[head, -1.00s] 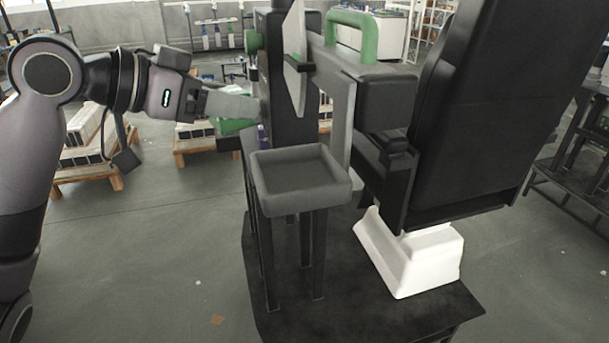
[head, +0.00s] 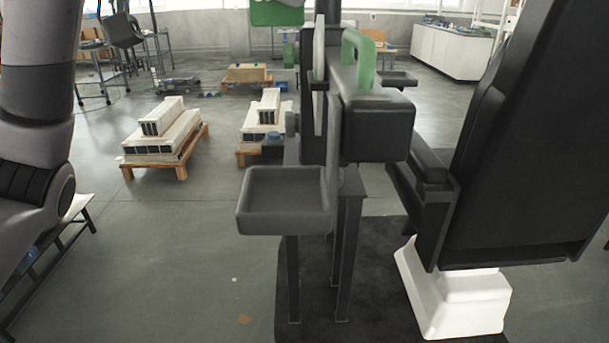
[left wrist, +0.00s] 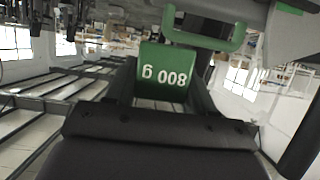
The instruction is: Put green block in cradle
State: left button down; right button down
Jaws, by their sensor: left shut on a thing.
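A green block (left wrist: 163,68) with upside-down white lettering that seems to read 800 g is between the fingers of my left gripper (left wrist: 162,92) in the left wrist view. The gripper is shut on it. In the head view a green block (head: 277,12) shows at the top edge, partly cut off, raised above the grey tray. My left gripper is outside the head view. An empty, shallow grey tray (head: 284,227) stands on dark posts at the middle; I cannot tell whether it is the cradle. My right gripper is not in view.
A dark upright machine with a green handle (head: 358,58) stands right behind the tray. A large black panel (head: 525,140) on a white foot (head: 455,300) fills the right. Pallets (head: 165,140) with pale blocks lie on the floor behind.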

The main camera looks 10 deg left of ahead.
pick_arm(q)
jog(key=shift+s+r, duration=0.15)
jog(key=shift+f, duration=0.3)
notch_tip(320, 180, down, 19)
jog(key=shift+f+b, duration=0.1)
jog(key=shift+b, duration=0.85)
jog(key=shift+f, duration=0.1)
jog(key=c, duration=0.7)
grip_release()
jog(key=shift+f, duration=0.1)
jog(key=shift+s, duration=0.1)
